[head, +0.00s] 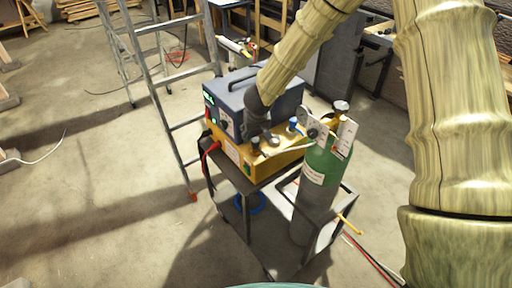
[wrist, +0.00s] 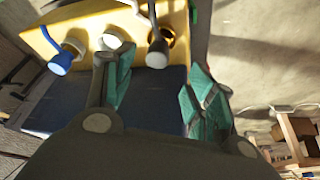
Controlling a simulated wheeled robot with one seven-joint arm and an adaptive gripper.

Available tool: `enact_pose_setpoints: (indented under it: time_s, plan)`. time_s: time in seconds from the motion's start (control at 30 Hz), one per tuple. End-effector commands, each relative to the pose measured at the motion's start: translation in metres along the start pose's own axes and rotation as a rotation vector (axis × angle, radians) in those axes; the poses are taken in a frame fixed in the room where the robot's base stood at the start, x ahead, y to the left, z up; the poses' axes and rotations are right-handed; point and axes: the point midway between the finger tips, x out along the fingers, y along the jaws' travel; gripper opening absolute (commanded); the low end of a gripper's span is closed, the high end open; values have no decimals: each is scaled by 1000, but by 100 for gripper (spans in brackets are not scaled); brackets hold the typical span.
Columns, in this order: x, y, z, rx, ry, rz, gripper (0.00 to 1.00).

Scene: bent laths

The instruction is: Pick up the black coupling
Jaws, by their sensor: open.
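The black coupling (wrist: 157,52) shows in the wrist view as a dark stub with a pale hose end, on the yellow panel past my fingertips. In the head view the black coupling (head: 256,144) stands at the left part of the yellow top, partly beside my gripper. My gripper (wrist: 161,60) is open, with teal pads apart and nothing between them. The coupling lies in line with the gap, nearer the left finger. Whether a pad touches it I cannot tell. In the head view my gripper (head: 259,122) is low over the machine, its fingers mostly hidden.
A blue coupling (wrist: 62,57) and a white-grey one (wrist: 112,40) sit beside the black one. The blue machine case (head: 250,92) stands close by. A green gas cylinder (head: 322,165) with a regulator is at the right.

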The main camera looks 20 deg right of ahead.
Motion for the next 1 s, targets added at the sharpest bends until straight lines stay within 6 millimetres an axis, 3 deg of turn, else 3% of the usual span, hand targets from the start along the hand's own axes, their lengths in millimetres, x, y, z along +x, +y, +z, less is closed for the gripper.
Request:
enact_pose_setpoints:
  time_s: [0.2, 0.47, 1.0]
  plan:
    - [22, 0, 0, 0, 0, 0, 55]
    - [31, 1, 0, 1, 0, 0, 55]
    - [76, 4, 0, 1, 0, 0, 55]
